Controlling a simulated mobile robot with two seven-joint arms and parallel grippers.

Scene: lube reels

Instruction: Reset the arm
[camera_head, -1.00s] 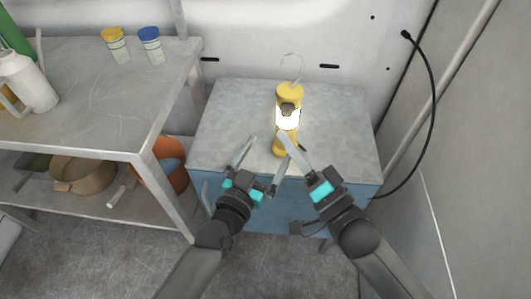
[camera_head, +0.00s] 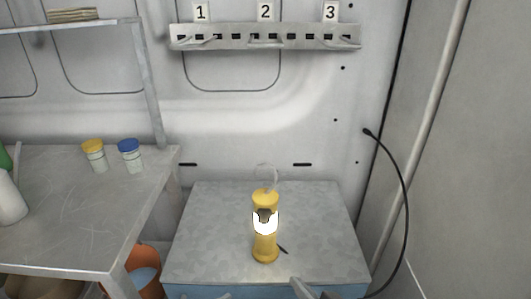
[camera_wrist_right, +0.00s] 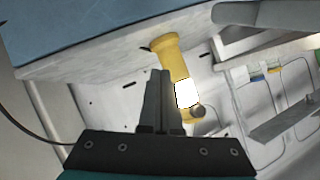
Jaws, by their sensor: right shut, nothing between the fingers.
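A yellow lantern (camera_head: 265,248) with a glowing white middle and a thin wire loop on top stands upright on the blue cabinet's grey top (camera_head: 210,235). It also shows in the right wrist view (camera_wrist_right: 168,55), where the picture is turned over. My right gripper (camera_head: 300,286) shows only its tip at the bottom edge of the head view. In the right wrist view its fingers (camera_wrist_right: 160,88) are together and empty, apart from the lantern.
A wall rail (camera_head: 265,37) with hooks sits under labels 1, 2 and 3. A black cable (camera_head: 405,205) hangs right.

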